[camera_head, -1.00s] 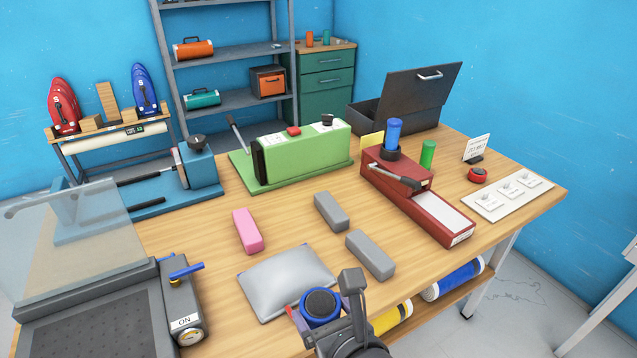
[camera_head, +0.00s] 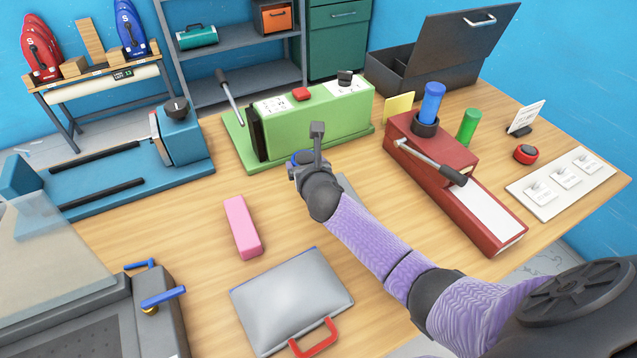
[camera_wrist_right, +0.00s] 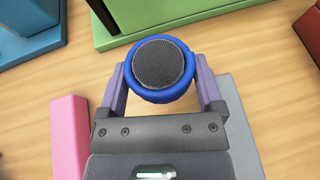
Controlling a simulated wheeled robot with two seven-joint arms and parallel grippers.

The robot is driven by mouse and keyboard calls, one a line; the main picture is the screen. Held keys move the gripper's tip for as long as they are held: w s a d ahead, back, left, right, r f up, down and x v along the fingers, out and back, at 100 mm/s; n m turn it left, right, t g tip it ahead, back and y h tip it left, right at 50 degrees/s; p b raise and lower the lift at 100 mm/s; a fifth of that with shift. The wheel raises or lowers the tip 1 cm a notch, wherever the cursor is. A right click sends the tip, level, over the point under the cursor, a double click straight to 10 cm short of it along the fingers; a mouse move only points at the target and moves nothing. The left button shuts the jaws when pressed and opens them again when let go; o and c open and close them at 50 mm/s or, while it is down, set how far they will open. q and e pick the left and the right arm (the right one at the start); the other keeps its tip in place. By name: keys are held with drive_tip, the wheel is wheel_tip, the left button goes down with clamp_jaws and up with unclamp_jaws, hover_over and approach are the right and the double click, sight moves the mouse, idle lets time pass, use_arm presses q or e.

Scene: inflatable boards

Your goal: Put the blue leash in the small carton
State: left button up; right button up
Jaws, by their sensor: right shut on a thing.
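The blue leash (camera_wrist_right: 184,91) is a coiled blue ring around a dark textured disc. My right gripper (camera_wrist_right: 161,80) is shut on it, one finger on each side, in the right wrist view. I cannot make out a small carton in either view. My left gripper does not show.
A pink block (camera_head: 242,227) and a grey pouch with a red handle (camera_head: 292,297) lie on the table. The green machine (camera_head: 310,122) is behind the gripper, the red press (camera_head: 440,190) to its right. A grey block is partly hidden by my arm. An open black box (camera_head: 425,72) stands behind.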

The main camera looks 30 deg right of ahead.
wheel_tip(320, 180, down, 9)
drive_tip(key=b, duration=0.5)
drive_tip(key=shift+r+p, duration=0.3)
drive_tip(key=shift+r, duration=0.05)
drive_tip(key=shift+f, duration=0.2)
drive_tip(key=o, duration=1)
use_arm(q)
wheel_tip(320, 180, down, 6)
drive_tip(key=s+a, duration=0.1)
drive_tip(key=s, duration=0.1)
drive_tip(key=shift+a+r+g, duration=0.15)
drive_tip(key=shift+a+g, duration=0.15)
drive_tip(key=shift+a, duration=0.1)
use_arm(e)
drive_tip(key=shift+o, duration=0.2)
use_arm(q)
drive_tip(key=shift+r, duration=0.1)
use_arm(e)
drive_tip(key=shift+r, duration=0.15)
